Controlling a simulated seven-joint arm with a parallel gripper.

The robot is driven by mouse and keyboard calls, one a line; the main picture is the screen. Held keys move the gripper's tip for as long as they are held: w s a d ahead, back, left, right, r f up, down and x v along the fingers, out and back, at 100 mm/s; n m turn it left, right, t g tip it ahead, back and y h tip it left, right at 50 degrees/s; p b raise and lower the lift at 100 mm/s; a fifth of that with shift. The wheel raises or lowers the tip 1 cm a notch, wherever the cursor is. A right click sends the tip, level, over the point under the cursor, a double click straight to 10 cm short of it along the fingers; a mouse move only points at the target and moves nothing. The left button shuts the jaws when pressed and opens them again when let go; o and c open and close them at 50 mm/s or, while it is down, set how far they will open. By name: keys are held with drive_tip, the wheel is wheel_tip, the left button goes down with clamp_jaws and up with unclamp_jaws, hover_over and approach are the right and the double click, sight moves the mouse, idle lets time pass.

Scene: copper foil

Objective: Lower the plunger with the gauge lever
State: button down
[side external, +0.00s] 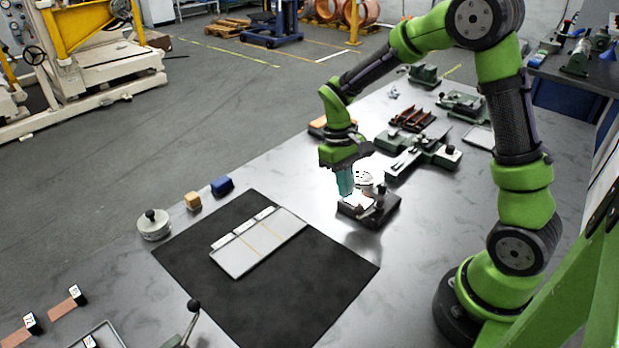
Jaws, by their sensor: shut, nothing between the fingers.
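The gauge stands on a dark base (383,215) at the middle right of the table. Its pale round dial (365,181) is partly hidden behind my gripper. A small black knob (381,189), which looks like the lever's end, stands up at the right of the dial. A bright plate lies on the base under my gripper; the plunger is too small to tell. My gripper (346,194) points down with teal fingers, shut and empty, just left of the dial. I cannot tell whether it touches the gauge.
A black mat (285,300) with a pale grey board (260,243) lies to the left. A blue block (222,185), a wooden block (193,201) and a knobbed round weight (153,224) stand beyond it.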

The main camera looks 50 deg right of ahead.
drive_tip(key=shift+s+a+f, duration=0.1)
drive_tip(key=shift+s+f, duration=0.1)
drive_tip(key=shift+s, duration=0.25)
drive_tip(key=shift+s+a+f, duration=0.1)
drive_tip(key=shift+s+f, duration=0.05)
drive_tip(key=shift+s, duration=0.3)
drive_tip(key=shift+s+a+n, duration=0.25)
drive_tip(key=shift+s+n, duration=0.2)
drive_tip(key=shift+n, duration=0.35)
drive_tip(key=shift+s+a+n, duration=0.1)
drive_tip(key=shift+s+n, duration=0.1)
drive_tip(key=shift+n, duration=0.1)
drive_tip(key=s+n, duration=0.1)
drive_tip(key=s+n+h, duration=0.1)
drive_tip(key=n, duration=0.1)
drive_tip(key=shift+a, duration=0.3)
drive_tip(key=s+n, duration=0.1)
drive_tip(key=n, duration=0.1)
drive_tip(key=s+n+h, duration=0.1)
drive_tip(key=s+n, duration=0.1)
drive_tip(key=shift+n+t, duration=0.3)
drive_tip(key=shift+s+d, duration=0.15)
drive_tip(key=shift+s, duration=0.35)
